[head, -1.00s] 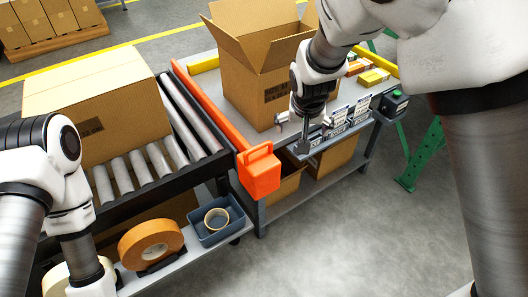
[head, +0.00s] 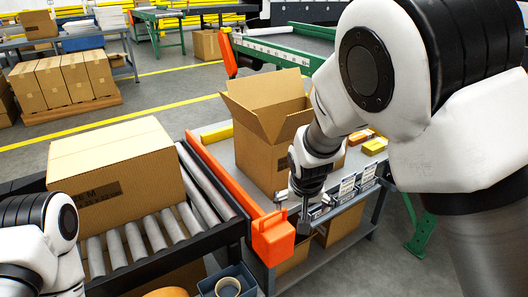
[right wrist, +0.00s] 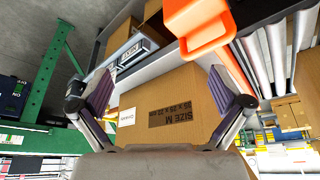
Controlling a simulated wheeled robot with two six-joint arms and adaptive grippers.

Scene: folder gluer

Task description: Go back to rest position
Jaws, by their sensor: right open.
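My right gripper (head: 304,208) hangs pointing down at the front edge of the packing table, just right of the orange end block (head: 273,240). In the right wrist view my right gripper (right wrist: 165,100) has its two fingers spread wide with nothing held. A cardboard box marked SIZE M (right wrist: 170,115) shows behind the gap between them, apart from the fingers. My left arm comes in at the lower left of the head view, beside the closed box (head: 115,175). Its gripper is out of the picture.
An open carton (head: 265,150) stands on the packing table behind my right gripper. The closed box sits on the roller conveyor (head: 135,240). Label holders (head: 347,190) line the table's front edge. A green stand leg (head: 420,235) is at the right.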

